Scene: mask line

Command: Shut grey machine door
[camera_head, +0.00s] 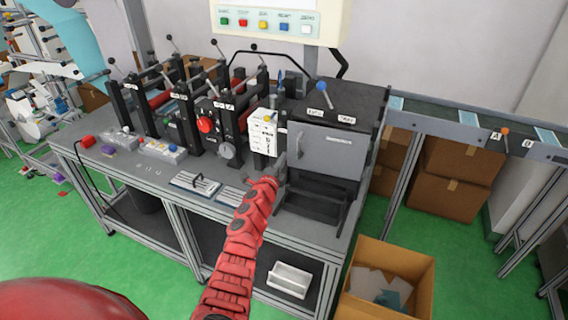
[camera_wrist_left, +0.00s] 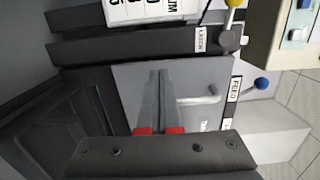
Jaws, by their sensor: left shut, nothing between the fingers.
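The grey machine door (camera_head: 335,153) is a flat panel with a bar handle (camera_head: 300,145) near its left edge, on the black machine (camera_head: 345,103) at the bench's right end. A dark recess shows below the door, which appears to stand out from the machine; its exact angle is hard to tell. My left gripper (camera_head: 281,160) is at the door's left edge, close to the handle. In the left wrist view its fingers (camera_wrist_left: 160,90) are together and empty, in front of the grey door panel (camera_wrist_left: 130,80) and beside the handle (camera_wrist_left: 205,97). Contact cannot be told. My right gripper is not in view.
A white labelled box (camera_head: 263,132) and black roller frames stand left of the door. A control panel (camera_head: 270,20) hangs above. A conveyor (camera_head: 460,125) runs off right. An open cardboard box (camera_head: 420,280) sits on the floor at front right.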

